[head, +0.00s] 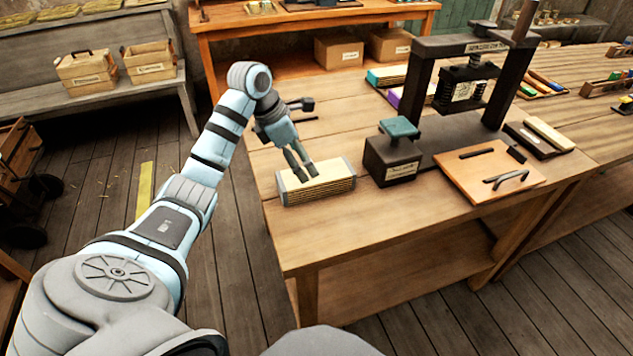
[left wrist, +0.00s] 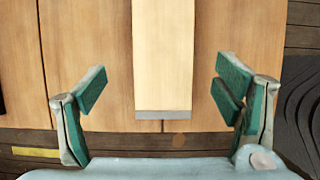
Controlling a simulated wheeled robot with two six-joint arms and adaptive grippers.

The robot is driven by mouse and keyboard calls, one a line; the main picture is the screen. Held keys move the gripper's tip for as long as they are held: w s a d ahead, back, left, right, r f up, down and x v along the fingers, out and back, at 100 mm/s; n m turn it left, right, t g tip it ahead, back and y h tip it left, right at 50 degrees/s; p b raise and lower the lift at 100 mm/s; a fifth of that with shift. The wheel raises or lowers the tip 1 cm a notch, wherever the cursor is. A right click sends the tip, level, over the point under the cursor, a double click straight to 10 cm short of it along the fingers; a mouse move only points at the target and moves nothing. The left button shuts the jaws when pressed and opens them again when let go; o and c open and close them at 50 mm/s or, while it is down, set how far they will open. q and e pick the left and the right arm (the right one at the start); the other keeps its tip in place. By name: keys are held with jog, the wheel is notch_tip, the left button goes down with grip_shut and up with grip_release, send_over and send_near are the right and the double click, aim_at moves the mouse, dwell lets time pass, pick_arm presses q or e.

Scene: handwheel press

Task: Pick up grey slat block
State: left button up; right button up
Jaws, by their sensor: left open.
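The grey slat block (head: 322,187), a pale slatted block with grey ends, lies on the near left corner of the wooden bench. In the left wrist view the block (left wrist: 164,58) runs away from me with its grey end strip nearest. My left gripper (head: 306,173) is at the block in the head view, its fingers overlapping the block's top there. In the left wrist view the open fingers (left wrist: 163,85) stand one on each side, with a clear gap to the block on both sides. Whether they are above or level with it is hard to tell. My right gripper is out of view.
A dark block with a green top (head: 392,158) stands close right of the slat block. Bare bench top (head: 350,225) lies in front of the block.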

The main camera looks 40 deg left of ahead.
aim_at(316, 181)
pick_arm(q)
jog(key=x, duration=0.6)
jog(key=shift+d+f, duration=0.1)
jog(key=shift+f, duration=0.1)
jog(key=shift+d+f, duration=0.1)
jog(key=shift+f, duration=0.2)
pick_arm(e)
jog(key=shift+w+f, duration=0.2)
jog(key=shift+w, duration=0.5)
pick_arm(q)
jog(key=shift+w, duration=0.1)
jog(key=c, duration=1.6)
